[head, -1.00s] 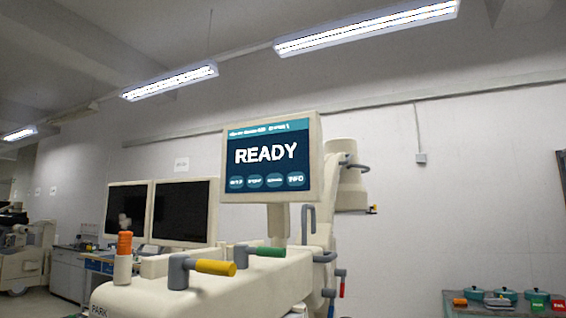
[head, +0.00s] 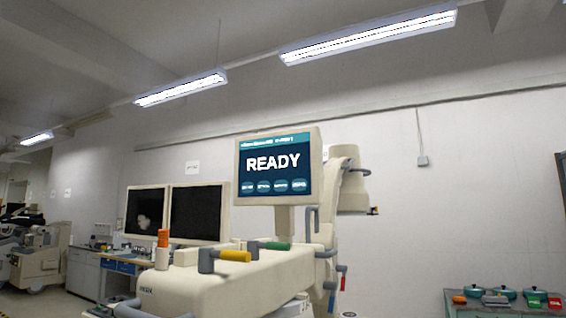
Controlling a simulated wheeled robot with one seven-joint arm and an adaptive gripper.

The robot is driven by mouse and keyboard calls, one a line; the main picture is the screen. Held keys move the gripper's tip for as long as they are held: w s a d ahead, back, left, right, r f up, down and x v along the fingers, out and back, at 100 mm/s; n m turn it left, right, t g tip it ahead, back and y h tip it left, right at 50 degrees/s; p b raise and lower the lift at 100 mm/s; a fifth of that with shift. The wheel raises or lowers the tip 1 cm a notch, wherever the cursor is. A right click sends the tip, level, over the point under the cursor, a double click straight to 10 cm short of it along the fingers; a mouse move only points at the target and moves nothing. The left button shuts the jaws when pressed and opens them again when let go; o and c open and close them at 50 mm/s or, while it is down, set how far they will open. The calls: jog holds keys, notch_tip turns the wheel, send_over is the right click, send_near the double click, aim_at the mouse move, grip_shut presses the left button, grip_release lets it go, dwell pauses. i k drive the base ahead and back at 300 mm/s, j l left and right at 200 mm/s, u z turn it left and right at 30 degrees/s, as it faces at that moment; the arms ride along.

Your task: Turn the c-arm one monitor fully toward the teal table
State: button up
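The c-arm monitor (head: 275,166) is a cream-framed screen reading READY on dark blue. My gripper is not in view.
The cart top carries a yellow-handled lever (head: 234,255), a green-handled lever (head: 275,246) and an orange-topped knob (head: 163,240). Two dark monitors (head: 197,212) stand behind at left. Floor shows at the lower left. A wall fills the back.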

aim_at(283, 170)
jog(key=k+u, duration=0.1)
jog(key=u, duration=0.7)
jog(key=k+j+u, duration=0.1)
jog(key=u, duration=0.25)
jog(key=i+l+u, duration=0.25)
jog(key=l, duration=0.7)
jog(key=l+u, duration=0.25)
jog(key=l, duration=0.65)
jog(key=k, duration=0.05)
